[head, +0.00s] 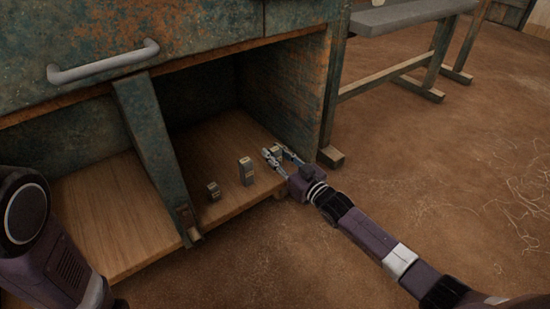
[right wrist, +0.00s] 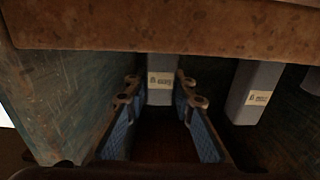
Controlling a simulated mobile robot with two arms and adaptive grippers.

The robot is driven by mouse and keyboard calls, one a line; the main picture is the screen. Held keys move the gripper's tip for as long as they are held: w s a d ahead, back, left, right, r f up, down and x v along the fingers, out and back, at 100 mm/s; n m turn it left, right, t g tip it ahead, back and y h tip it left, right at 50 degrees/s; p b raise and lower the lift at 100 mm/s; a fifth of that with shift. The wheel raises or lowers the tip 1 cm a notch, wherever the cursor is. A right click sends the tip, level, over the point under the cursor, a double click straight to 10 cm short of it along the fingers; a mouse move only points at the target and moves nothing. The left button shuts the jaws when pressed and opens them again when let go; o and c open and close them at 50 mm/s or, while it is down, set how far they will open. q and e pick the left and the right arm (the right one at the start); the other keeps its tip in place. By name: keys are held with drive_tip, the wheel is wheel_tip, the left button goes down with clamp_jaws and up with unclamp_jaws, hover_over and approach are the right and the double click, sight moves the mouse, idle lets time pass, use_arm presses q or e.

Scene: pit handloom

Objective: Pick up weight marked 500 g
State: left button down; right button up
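Three small grey block weights with pale labels stand in a row on the wooden shelf floor of the cabinet in the head view: a short one (head: 213,190), a taller middle one (head: 246,171) and one at the right (head: 277,150). The labels are too small to read. My right gripper (head: 279,153) is open at the right weight. In the right wrist view, its blue-padded fingers (right wrist: 154,100) stand on either side of that weight (right wrist: 161,82), with no clear grip on it. The middle weight (right wrist: 253,92) stands to the right there. My left gripper is out of view.
The cabinet's right wall (head: 290,85) is close to my right gripper. A slanted post (head: 152,145) divides the opening on the left, and a drawer with a handle (head: 103,62) overhangs it.

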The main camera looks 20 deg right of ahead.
clamp_jaws()
drive_tip(key=shift+r, duration=0.15)
drive_tip(key=shift+r, duration=0.1)
